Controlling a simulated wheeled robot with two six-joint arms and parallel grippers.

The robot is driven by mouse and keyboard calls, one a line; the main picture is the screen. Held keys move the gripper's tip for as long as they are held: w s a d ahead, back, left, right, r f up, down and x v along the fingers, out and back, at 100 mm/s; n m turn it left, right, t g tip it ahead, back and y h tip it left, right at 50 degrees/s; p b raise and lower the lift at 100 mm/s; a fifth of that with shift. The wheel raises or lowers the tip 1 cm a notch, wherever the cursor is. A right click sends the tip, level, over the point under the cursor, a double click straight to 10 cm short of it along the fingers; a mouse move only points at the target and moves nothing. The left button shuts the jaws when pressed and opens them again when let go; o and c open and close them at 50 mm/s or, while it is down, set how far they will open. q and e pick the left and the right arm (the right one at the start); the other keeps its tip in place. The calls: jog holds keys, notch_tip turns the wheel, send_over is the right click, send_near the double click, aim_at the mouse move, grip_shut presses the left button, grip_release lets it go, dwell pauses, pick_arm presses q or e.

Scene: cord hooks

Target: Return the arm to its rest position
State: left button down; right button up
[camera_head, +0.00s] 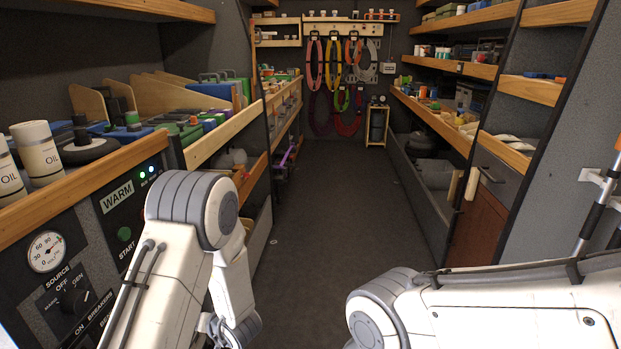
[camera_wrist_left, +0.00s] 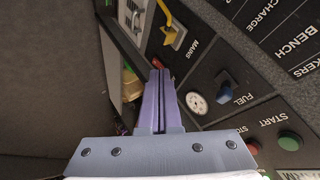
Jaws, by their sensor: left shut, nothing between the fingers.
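My left gripper (camera_wrist_left: 158,76) shows in the left wrist view with its two purple fingers pressed together and nothing between them. It is close to a dark control panel (camera_wrist_left: 238,88), and a small red part (camera_wrist_left: 157,62) of the panel appears just beyond the fingertips. I cannot tell whether they touch. In the head view my left arm (camera_head: 185,255) is bent, with its forearm pointing down at the lower left; its gripper is out of that view. My right arm (camera_head: 500,310) lies across the lower right, and its gripper is out of view.
The panel at the left carries a gauge (camera_head: 46,251), a rotary knob (camera_head: 74,297) and a green button (camera_head: 124,234). Oil bottles (camera_head: 36,150) stand on the shelf above it. Shelves line both sides. The aisle floor (camera_head: 335,220) is clear. Coiled cords (camera_head: 314,64) hang at the back.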

pick_arm(q)
jog(key=s+d+r+h, duration=0.2)
jog(key=d+r+h, duration=0.5)
jog(key=d, duration=0.2)
jog(key=s+r+m+g, duration=0.1)
jog(key=s+r+g, duration=0.3)
jog(key=s, duration=0.9)
jog(key=s+d+r+m+g+h, duration=0.1)
jog(key=s+d+r+m, duration=0.3)
jog(key=s+d, duration=0.3)
jog(key=s+d+r+m+g+h, duration=0.1)
jog(key=s+d+r+m, duration=0.3)
jog(key=s+d, duration=0.3)
notch_tip(320, 180, up, 19)
jog(key=p, duration=2)
jog(key=shift+a+r+p, duration=0.2)
jog(key=shift+a+p, duration=0.1)
jog(key=shift+w, duration=0.1)
